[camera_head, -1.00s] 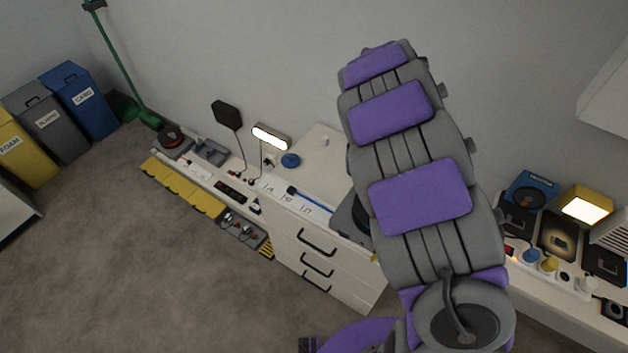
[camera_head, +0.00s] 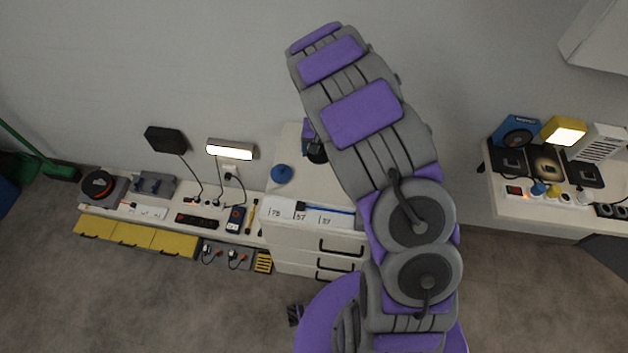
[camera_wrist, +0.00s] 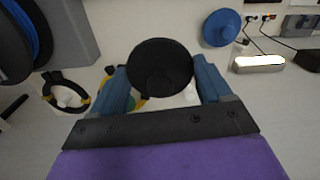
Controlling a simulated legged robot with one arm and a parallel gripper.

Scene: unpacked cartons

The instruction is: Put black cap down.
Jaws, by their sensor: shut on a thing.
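The black cap (camera_wrist: 160,66) is round and dark. It sits between the two blue fingers of my gripper (camera_wrist: 163,80) in the wrist view, and my gripper is shut on it. Pale worktop shows around and below it; I cannot tell whether the cap touches a surface. In the head view, my arm hides most of the gripper, and a small dark part (camera_head: 316,153) shows at the arm's left edge above the white drawer unit (camera_head: 300,236).
A blue cap (camera_wrist: 221,28) lies on the worktop; it also shows in the head view (camera_head: 282,174). A lit lamp (camera_head: 230,150) and a low shelf with tools (camera_head: 150,212) are to the left. A black spool with blue (camera_wrist: 22,40) is at the wrist view's upper left.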

